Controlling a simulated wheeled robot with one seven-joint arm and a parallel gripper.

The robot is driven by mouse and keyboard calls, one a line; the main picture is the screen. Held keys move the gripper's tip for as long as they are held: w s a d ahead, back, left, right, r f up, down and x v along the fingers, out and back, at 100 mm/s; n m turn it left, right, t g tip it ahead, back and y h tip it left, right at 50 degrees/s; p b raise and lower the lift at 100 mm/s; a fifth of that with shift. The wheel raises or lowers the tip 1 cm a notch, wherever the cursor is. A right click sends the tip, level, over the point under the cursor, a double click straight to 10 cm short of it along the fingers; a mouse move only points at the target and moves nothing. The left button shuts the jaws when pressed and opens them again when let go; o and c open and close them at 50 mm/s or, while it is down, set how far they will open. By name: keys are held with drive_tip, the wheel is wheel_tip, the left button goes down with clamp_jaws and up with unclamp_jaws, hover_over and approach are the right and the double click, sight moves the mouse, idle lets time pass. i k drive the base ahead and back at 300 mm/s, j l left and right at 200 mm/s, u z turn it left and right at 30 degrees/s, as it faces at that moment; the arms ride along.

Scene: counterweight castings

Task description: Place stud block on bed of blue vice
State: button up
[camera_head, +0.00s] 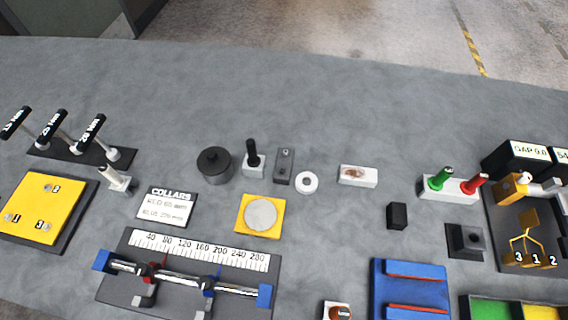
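The blue vice (378,292) looks to be the blue fixture at the bottom right, partly cut by the lower edge. It has two raised bars with red edges, and the flat blue bed (413,291) between them looks bare. The likeliest stud block (252,163) is a small light grey block with an upright black stud, standing on the grey table left of centre. It stands well up and left of the vice, apart from it. I cannot be sure which block is meant. My gripper is not in view.
A dark cylinder (214,165) and a dark grey plate (285,165) flank the stud block closely. A white ring (307,182), a white block (358,176) and a black block (397,215) lie between it and the vice. The table's far part is clear.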

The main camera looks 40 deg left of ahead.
sight(413, 292)
drive_tip(key=k+j+u, duration=0.25)
drive_tip(key=k+j, duration=0.2)
drive_tip(key=k+j+u, duration=0.2)
drive_tip(key=k+j, duration=0.2)
drive_tip(key=j, duration=0.2)
